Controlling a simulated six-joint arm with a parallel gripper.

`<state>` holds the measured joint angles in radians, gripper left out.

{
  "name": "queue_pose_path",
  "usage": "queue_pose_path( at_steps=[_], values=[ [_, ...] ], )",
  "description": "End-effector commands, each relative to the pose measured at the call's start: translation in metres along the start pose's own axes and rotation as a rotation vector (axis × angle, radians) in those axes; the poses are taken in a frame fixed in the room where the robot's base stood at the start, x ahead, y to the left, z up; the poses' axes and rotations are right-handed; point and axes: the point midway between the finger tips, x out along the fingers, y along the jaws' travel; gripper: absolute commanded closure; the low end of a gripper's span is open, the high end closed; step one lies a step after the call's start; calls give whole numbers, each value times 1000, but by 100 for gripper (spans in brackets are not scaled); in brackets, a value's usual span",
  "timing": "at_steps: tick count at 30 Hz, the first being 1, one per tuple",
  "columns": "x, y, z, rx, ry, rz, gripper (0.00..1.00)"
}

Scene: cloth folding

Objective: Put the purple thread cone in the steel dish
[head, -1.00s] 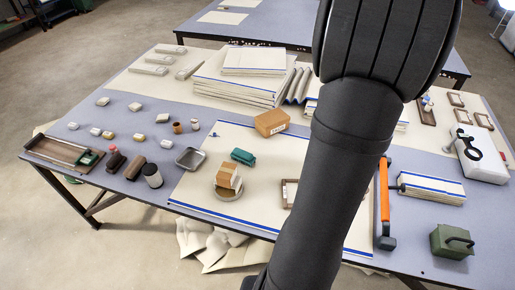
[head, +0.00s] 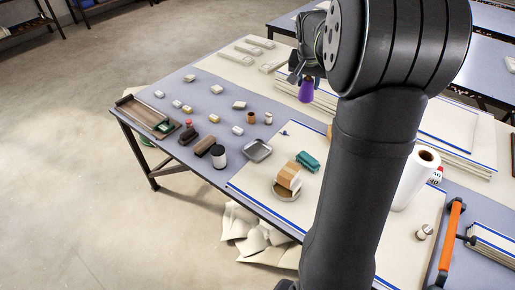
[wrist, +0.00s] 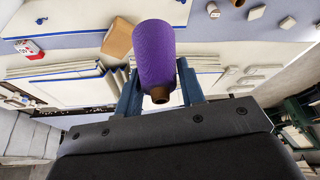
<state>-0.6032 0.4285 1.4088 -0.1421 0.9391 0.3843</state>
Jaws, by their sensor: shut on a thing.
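The purple thread cone (head: 306,90) is held in my gripper (head: 305,76), above the back part of the table. In the wrist view the cone (wrist: 156,52) sits between the two blue fingers of my gripper (wrist: 157,90), with its brown core end towards the camera. The fingers are shut on it. The steel dish (head: 257,150) is a small square grey tray on the table, to the left of and nearer than the cone. It looks empty. The dish is not clearly seen in the wrist view.
A white roll (head: 412,178) stands at right.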

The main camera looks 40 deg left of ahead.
Motion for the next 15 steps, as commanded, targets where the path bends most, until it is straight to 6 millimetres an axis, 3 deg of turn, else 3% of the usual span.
queue_pose_path(
  at_steps=[7, 15],
  values=[
    [-4, -48, 10, -107, 6, -42, 91],
    [55, -45, 35, -104, 0, -39, 91]
  ],
)
